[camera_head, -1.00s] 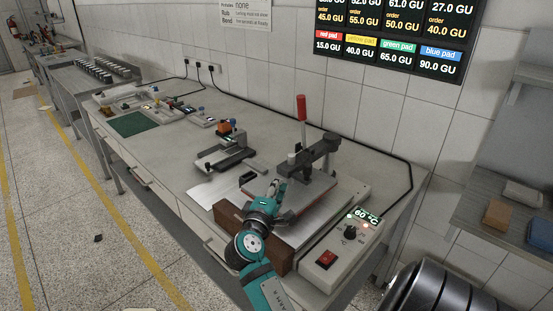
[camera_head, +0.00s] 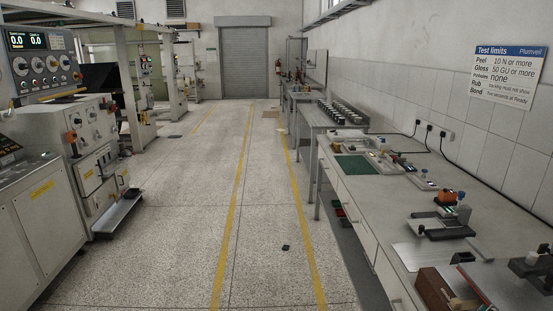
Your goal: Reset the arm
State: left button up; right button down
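Neither of my grippers shows clearly in the head view, and no teal arm link is in sight. The brown block (camera_head: 432,288) at the front of the press stands at the lower right, cut by the bottom edge. A small greyish shape beside it is too dark and cropped to make out. Part of the press (camera_head: 533,266) shows at the right edge.
A wide speckled floor aisle (camera_head: 190,230) with yellow lines runs to a grey roller shutter (camera_head: 243,62). A small dark object (camera_head: 285,247) lies on the floor. Machine cabinets (camera_head: 95,140) stand on the left. A green mat (camera_head: 352,168) lies farther along the bench.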

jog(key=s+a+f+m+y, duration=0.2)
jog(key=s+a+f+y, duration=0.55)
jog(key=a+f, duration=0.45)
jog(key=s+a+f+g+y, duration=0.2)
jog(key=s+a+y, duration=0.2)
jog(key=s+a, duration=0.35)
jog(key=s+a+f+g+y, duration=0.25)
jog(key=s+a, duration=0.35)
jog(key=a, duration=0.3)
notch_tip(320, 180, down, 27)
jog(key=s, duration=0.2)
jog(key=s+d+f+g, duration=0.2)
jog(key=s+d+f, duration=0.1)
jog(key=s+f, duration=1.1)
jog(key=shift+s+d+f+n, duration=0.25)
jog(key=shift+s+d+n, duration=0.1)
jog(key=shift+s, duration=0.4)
